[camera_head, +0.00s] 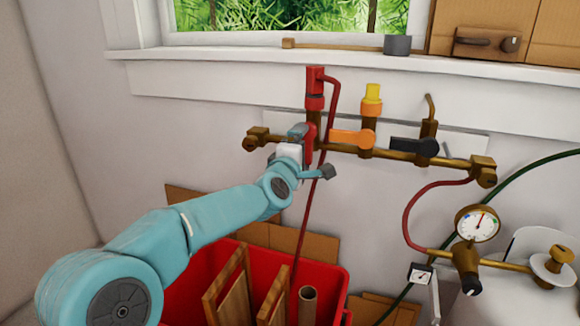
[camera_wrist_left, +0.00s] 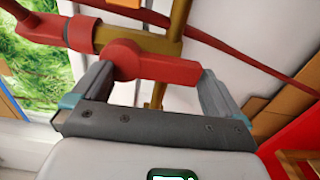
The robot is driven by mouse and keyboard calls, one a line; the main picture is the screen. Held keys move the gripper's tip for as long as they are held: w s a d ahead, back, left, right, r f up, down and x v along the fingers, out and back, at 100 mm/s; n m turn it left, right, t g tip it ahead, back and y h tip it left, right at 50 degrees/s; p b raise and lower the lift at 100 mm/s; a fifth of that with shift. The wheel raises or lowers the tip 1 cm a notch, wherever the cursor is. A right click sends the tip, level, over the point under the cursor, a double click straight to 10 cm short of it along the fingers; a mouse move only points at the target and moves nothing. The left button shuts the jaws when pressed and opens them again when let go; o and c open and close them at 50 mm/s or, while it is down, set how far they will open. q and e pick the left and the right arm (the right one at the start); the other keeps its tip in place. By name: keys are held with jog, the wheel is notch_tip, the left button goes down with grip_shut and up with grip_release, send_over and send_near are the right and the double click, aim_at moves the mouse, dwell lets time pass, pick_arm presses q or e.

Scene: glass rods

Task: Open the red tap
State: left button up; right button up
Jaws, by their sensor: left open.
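The red tap (camera_head: 309,138) sits at the left part of the brass pipe (camera_head: 342,152) on the wall, under a red fitting with a red hose. In the left wrist view, its red lever (camera_wrist_left: 150,64) lies between the two grey fingers of my left gripper (camera_wrist_left: 157,74). My right gripper is not in view.
An orange tap (camera_head: 352,138) and a black tap (camera_head: 414,146) sit to the right on the same pipe. A red crate (camera_head: 335,278) with wooden pieces stands below. A pressure gauge (camera_head: 477,224) is at the right. The window sill is above.

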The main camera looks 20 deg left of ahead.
pick_arm(q)
jog(key=s, duration=1.5)
jog(key=shift+a, duration=0.25)
